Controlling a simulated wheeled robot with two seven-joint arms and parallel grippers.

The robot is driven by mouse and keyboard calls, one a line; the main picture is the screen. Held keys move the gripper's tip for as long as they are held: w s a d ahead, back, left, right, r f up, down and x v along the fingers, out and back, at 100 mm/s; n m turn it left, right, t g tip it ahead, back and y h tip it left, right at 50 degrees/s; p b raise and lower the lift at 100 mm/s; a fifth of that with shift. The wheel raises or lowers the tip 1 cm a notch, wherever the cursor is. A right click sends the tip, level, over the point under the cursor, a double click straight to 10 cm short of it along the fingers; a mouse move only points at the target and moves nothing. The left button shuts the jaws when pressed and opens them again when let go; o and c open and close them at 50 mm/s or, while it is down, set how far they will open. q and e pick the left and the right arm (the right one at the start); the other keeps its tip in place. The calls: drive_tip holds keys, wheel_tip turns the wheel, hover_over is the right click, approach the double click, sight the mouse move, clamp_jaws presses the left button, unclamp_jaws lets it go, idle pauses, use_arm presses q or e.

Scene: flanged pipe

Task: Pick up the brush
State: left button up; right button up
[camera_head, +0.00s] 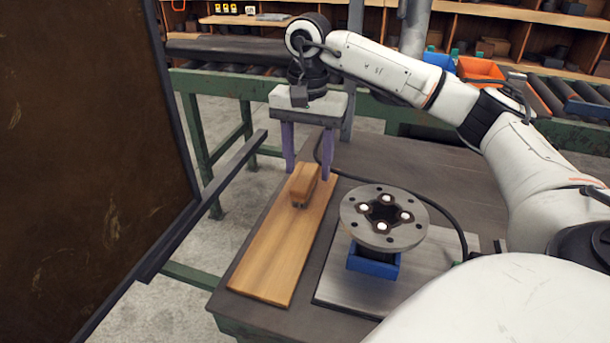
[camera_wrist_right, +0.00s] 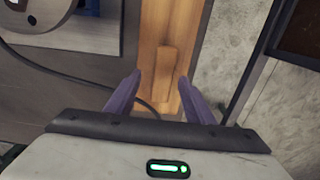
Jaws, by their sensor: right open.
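The brush (camera_head: 304,184) is a small wooden-handled block lying on a long wooden board (camera_head: 268,262) at the left of the table. In the right wrist view the brush (camera_wrist_right: 164,68) lies on the board, just beyond the fingertips. My right gripper (camera_head: 308,172) points down over the far end of the brush. Its two purple fingers are apart, one on each side, and hold nothing. The gripper also shows in the right wrist view (camera_wrist_right: 160,80). My left gripper is in neither view.
A round metal flange (camera_head: 384,216) with bolts stands on a blue holder (camera_head: 373,262) to the right of the board. A black cable (camera_head: 440,208) curves behind it. A dark upright panel (camera_head: 80,150) stands at the left. A green roller conveyor (camera_head: 230,85) runs behind.

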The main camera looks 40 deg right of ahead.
sight(305, 176)
drive_tip(key=f, duration=0.3)
drive_tip(key=shift+w+a+f, duration=0.1)
drive_tip(key=shift+w+f, duration=0.1)
drive_tip(key=shift+f, duration=0.2)
drive_tip(key=c, duration=1.2)
drive_tip(key=shift+o, duration=0.2)
drive_tip(key=shift+r, duration=5.05)
